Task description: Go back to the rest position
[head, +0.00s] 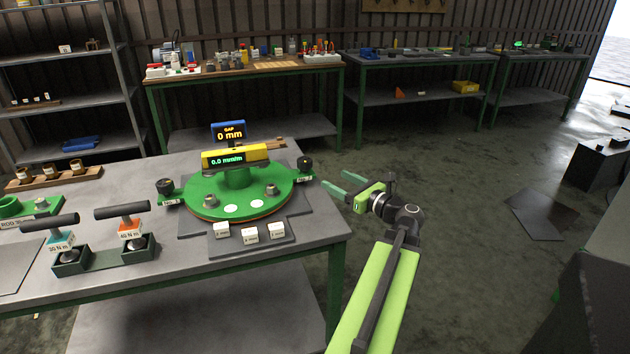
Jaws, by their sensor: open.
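My gripper (344,183) is open and empty. It is held out past the right edge of the near workbench (305,240), with its fingertips pointing left toward the bench. The green round disperser fixture (212,197) stands on a dark plate on that bench, to the left of my gripper and apart from it. A yellow level (236,156) reading 0.0 mm/m lies across the fixture's middle. A blue gap display (228,132) reading 0 mm stands behind the level. No rest position marker shows.
Two torque tools, 30 N m (50,230) and 40 N m (123,220), stand in holders at the bench's front left. White labelled blocks (250,234) lie before the fixture. Back benches (420,62) line the wall.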

